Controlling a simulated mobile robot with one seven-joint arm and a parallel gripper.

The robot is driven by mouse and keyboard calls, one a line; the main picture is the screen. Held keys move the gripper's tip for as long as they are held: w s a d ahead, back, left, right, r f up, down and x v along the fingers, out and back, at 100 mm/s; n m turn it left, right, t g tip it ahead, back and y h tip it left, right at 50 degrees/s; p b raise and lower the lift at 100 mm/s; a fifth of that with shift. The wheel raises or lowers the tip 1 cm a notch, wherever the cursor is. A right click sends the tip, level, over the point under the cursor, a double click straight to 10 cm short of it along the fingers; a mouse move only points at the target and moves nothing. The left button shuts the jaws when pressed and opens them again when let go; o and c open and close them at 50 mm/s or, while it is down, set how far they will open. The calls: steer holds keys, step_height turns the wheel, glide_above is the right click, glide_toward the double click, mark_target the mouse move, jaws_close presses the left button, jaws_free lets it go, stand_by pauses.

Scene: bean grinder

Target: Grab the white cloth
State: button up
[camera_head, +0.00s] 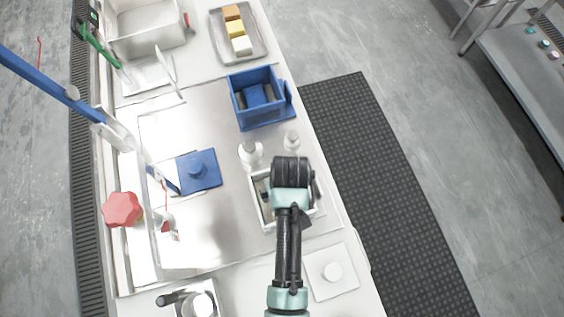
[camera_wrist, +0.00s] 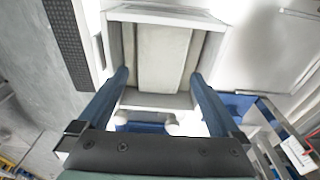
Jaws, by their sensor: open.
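A pale, off-white folded cloth (camera_wrist: 163,62) lies inside a white open box (camera_wrist: 160,101) in the wrist view. In the head view the box (camera_head: 256,195) stands near the right edge of the steel worktop. My arm covers much of it there, and the cloth is mostly hidden. My gripper (camera_wrist: 159,77) is open above the box, with its blue fingers spread to the left and right of the cloth. Nothing is between the fingers up close. I cannot tell how far the fingertips are above the cloth.
Two white bottles (camera_head: 250,155) stand just behind the box, and a blue crate (camera_head: 242,113) is farther back.

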steer(key=shift+w+a+f+p, duration=0.1)
steer(key=shift+w+f+p, duration=0.1)
steer(key=shift+f, duration=1)
steer(key=shift+w+a+f+p, duration=0.1)
steer(key=shift+f+p, duration=0.1)
steer(key=shift+f, duration=1)
steer(key=c, duration=1)
